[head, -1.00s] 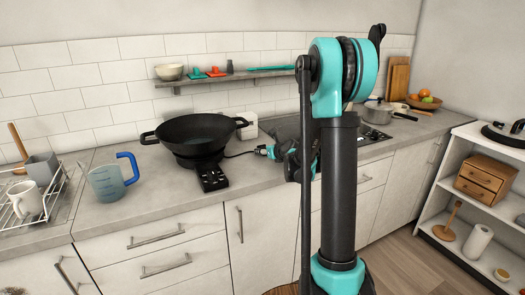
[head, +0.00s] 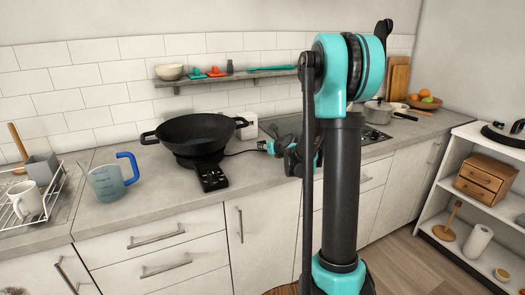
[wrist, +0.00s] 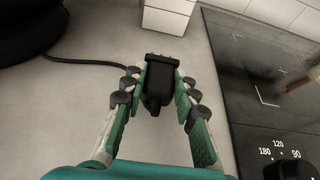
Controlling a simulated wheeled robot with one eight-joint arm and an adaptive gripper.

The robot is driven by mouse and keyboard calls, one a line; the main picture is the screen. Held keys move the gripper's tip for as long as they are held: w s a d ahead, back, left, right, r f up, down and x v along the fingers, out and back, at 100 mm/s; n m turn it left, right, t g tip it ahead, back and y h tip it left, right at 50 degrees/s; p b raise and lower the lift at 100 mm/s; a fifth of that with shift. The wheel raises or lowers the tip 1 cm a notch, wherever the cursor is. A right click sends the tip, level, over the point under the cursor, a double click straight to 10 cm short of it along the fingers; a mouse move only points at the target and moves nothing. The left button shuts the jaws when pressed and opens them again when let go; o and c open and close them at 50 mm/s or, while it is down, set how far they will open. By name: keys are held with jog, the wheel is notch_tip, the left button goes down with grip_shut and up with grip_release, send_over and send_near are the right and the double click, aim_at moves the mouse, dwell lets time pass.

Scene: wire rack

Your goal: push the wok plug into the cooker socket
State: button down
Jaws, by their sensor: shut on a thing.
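My gripper (head: 269,147) is low over the counter, right of the wok (head: 196,132). In the wrist view my gripper (wrist: 160,78) is shut on the black wok plug (wrist: 159,84), with a finger on each side. The plug's prongs point away from me, towards a white box (wrist: 167,17) standing ahead. There is a gap between prongs and box. The white box also shows behind the wok in the head view (head: 248,124). I cannot make out socket holes on it. The black cord (wrist: 82,62) runs left from the plug.
A dark cooktop (wrist: 256,80) lies right of my gripper. The wok stands on a black base with a control panel (head: 211,176) in front. A blue-handled jug (head: 107,182) is at the left. A shelf (head: 225,78) hangs above. Bare counter lies around the plug.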

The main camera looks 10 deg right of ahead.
jog(key=shift+r, duration=1.55)
